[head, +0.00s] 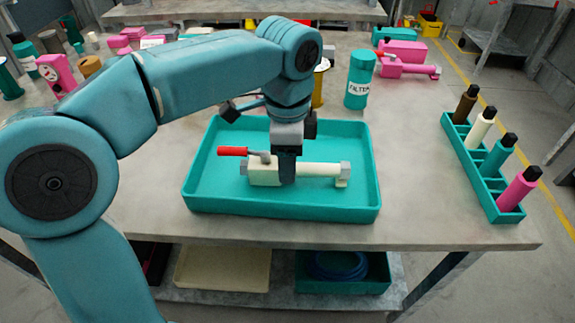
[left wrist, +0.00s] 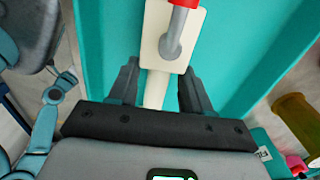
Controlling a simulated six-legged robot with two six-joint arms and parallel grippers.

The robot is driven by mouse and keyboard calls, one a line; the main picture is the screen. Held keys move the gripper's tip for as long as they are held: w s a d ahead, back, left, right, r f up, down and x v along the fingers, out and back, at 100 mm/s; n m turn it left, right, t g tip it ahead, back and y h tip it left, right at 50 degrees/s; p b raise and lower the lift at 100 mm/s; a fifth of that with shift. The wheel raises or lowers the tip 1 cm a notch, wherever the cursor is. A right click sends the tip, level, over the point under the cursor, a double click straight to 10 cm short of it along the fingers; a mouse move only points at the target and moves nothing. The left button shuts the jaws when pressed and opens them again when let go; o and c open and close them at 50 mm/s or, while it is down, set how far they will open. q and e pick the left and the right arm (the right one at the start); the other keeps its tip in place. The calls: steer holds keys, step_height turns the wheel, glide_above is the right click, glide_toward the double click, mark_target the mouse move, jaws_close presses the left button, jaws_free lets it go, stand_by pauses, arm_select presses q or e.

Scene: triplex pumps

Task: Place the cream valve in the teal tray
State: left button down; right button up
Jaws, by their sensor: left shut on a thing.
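The cream valve (head: 318,170) has a red-ended lever (head: 232,151) and grey hexagonal ends. It lies level inside the outline of the teal tray (head: 280,207), low at the tray floor; I cannot tell if it touches. My left gripper (head: 287,178) points down and is shut on the middle of the valve, hiding part of it. My right gripper is not in view.
A teal filter canister (head: 360,78) stands behind the tray. A teal rack (head: 480,165) of several bottles is at the right. Pink pump parts (head: 405,60) lie at the back right. Various parts crowd the back left. The tabletop between tray and rack is clear.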

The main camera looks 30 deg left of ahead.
arm_select(q)
steer(key=shift+f, duration=0.45)
steer(key=shift+r, duration=0.1)
steer(key=c, duration=0.9)
jaws_free()
steer(key=shift+f, duration=0.2)
steer(key=o, duration=0.4)
